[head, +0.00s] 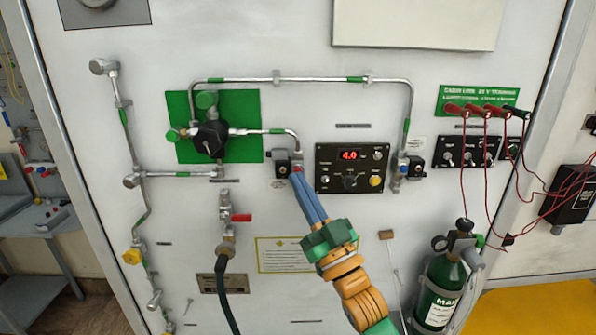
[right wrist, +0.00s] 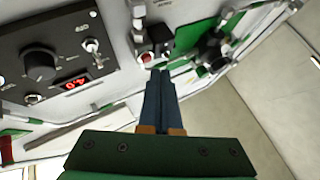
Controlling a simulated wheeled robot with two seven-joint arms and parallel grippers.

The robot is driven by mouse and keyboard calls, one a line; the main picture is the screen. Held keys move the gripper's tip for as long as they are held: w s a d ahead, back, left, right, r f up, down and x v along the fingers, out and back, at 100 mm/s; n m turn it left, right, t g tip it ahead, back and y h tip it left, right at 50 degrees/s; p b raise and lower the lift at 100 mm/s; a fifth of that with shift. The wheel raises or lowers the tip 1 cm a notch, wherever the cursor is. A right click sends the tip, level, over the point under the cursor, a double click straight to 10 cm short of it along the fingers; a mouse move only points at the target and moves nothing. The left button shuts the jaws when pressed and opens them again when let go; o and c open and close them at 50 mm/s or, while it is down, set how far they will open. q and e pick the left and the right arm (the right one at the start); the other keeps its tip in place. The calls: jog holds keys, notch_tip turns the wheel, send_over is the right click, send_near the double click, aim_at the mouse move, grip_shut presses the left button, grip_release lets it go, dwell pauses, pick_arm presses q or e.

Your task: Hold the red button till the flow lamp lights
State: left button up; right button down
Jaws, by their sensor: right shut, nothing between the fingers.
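A red button (right wrist: 146,57) sits on a small dark block with a metal fitting, left of the black control panel (head: 325,185). In the head view only a small bit of red shows at my right gripper's tips. My right gripper (head: 298,175) is shut and empty, its blue fingers pointing up at the button. In the right wrist view the closed fingertips (right wrist: 160,72) are right at the button; I cannot tell whether they press it. The panel's red display (head: 349,155) reads 4.0. A yellow round part (head: 376,181) is at its lower right; I cannot tell which part is the flow lamp. My left gripper is not in view.
Metal pipes (head: 320,79) and a green plate with a black regulator (head: 210,138) are close to the upper left of the fingers. A red-handled valve (head: 238,217) and hose are lower left. A green cylinder (head: 440,285) and hanging red leads (head: 463,180) are at right.

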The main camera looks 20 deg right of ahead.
jog(key=shift+w, duration=0.1)
jog(key=shift+w+d, duration=0.1)
jog(key=shift+w, duration=0.25)
jog(key=shift+w+d, duration=0.1)
jog(key=shift+w, duration=0.2)
dwell(0.8)
jog(key=shift+s, duration=0.15)
dwell(1.7)
jog(key=shift+s+a, duration=0.2)
jog(key=shift+s, duration=0.3)
jog(key=s+p, duration=0.1)
jog(key=s, duration=0.1)
jog(key=s+a+p, duration=0.1)
jog(key=s, duration=0.2)
jog(key=shift+a, duration=0.2)
